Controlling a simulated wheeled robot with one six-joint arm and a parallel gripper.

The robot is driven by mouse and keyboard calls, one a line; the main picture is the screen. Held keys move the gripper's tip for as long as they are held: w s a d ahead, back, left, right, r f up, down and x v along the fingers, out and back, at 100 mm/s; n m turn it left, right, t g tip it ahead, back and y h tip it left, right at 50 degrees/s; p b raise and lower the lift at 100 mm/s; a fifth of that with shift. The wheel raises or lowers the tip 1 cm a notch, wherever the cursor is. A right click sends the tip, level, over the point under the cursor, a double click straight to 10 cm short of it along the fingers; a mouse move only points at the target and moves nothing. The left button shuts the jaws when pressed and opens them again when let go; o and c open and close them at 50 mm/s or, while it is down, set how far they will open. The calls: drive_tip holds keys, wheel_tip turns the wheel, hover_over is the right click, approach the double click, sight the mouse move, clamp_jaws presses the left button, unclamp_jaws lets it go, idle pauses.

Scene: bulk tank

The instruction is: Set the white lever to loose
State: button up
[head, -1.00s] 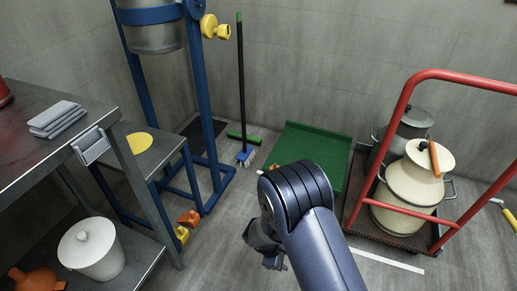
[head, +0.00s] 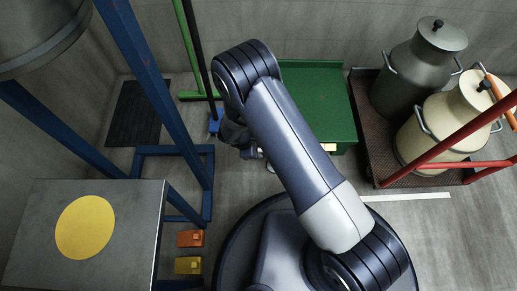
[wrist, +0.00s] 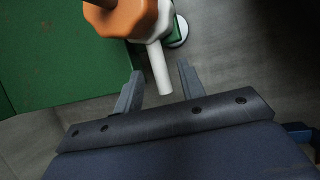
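The white lever (wrist: 158,68) is a short white bar hanging from a white collar (wrist: 156,24) in the wrist view. An orange faceted fitting (wrist: 120,20) sits beside the collar at its left. My gripper (wrist: 160,82) is open, its two grey fingers apart, and the lever's lower end shows between the fingertips. I cannot tell whether either finger touches it. In the head view my arm covers most of the gripper, and I cannot make out the lever there.
A green bin (head: 315,90) stands behind my arm, with milk cans (head: 415,70) on a red-railed cart at right. A blue frame (head: 150,85) and a metal table with a yellow disc (head: 85,228) are at left. Orange (head: 190,239) and yellow (head: 188,265) blocks lie near it.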

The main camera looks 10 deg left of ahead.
drive_tip(key=shift+f, duration=0.15)
clamp_jaws()
idle(0.4)
